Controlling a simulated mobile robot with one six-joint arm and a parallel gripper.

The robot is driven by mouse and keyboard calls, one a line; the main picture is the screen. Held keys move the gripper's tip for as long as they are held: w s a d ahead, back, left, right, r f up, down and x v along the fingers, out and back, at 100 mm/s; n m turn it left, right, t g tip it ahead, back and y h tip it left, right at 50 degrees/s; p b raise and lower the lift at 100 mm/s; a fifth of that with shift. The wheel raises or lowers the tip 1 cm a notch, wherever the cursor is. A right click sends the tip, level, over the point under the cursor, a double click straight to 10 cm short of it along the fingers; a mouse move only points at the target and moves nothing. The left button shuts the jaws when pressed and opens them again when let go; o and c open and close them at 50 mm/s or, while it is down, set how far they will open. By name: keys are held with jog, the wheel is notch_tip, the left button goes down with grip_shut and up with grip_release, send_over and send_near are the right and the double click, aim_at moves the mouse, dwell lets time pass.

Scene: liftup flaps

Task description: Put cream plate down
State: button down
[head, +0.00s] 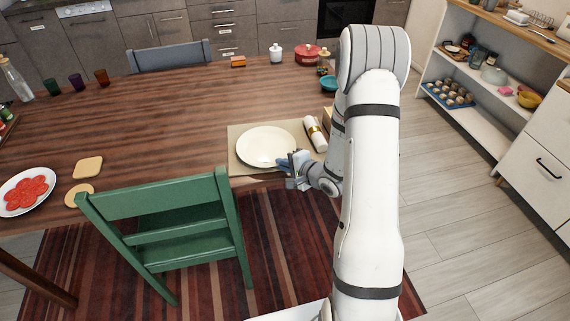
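The cream plate (266,146) is round and empty. It looks level over the beige placemat (240,169) at the table's near right edge. I cannot tell whether it rests on the mat or is just above it. My gripper (284,164) is at the plate's near right rim, with its fingertips meeting or overlapping the rim. The fingers are too small to show whether they are shut on the rim. A rolled white napkin with a gold band (315,134) lies on the mat to the right of the plate.
A green chair (170,212) stands at the table's near side, left of my gripper. A plate of red slices (28,190) and bread slices (87,167) lie at the left. A teal bowl (329,84) and red pot (307,54) stand at the back right. The table's middle (175,110) is clear.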

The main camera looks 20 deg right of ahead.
jog(key=shift+s+f, duration=0.15)
jog(key=shift+f, duration=0.35)
jog(key=c, duration=1.9)
grip_release()
jog(key=r+p+v, duration=0.1)
jog(key=v, duration=1.1)
jog(key=shift+w+r, duration=0.2)
jog(key=shift+r, duration=0.05)
